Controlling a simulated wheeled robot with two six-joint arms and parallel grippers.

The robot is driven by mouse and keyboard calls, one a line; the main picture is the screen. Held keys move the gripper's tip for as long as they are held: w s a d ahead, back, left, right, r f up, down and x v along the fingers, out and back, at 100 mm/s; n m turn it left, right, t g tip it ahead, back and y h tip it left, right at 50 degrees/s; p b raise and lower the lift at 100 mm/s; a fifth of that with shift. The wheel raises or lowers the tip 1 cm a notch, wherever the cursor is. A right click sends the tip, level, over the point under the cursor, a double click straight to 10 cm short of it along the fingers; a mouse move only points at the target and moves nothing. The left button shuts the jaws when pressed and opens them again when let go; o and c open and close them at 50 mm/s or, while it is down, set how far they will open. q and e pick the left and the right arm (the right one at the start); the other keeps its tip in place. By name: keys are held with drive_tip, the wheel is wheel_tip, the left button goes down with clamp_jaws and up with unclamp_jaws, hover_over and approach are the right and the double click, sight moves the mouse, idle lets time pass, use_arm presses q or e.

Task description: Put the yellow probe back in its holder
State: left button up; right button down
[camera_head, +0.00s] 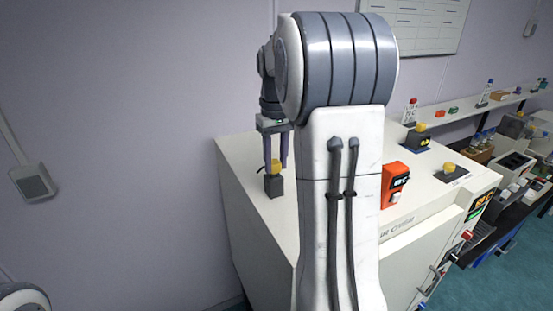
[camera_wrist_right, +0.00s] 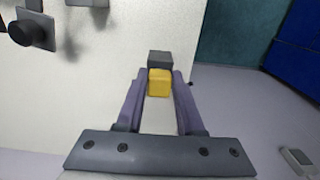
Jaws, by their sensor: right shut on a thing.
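The yellow probe (camera_head: 276,168) is between the purple fingers of my right gripper (camera_head: 275,166), over the near left part of the white cabinet top. A dark grey block (camera_head: 273,186), which looks like its holder, is directly below it. In the right wrist view, the yellow probe (camera_wrist_right: 159,84) is pinched between the fingertips (camera_wrist_right: 159,80), with the grey block (camera_wrist_right: 160,57) right against it. I cannot tell whether the probe is seated in the block or just above it. My left gripper is not in view.
The white cabinet (camera_head: 240,165) carries an orange device (camera_head: 395,185) and two dark blocks with yellow tops, one farther back (camera_head: 418,138) and one at right (camera_head: 451,173). My right arm hides the middle of the cabinet top. A shelf (camera_head: 460,112) runs along the wall.

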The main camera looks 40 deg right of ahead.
drive_tip(key=shift+f+b, duration=0.5)
drive_tip(key=shift+f, duration=0.3)
drive_tip(key=shift+c, duration=2.3)
unclamp_jaws()
drive_tip(key=shift+r, duration=0.1)
wheel_tip(320, 180, up, 5)
drive_tip(key=p, duration=0.5)
drive_tip(key=shift+r, duration=0.1)
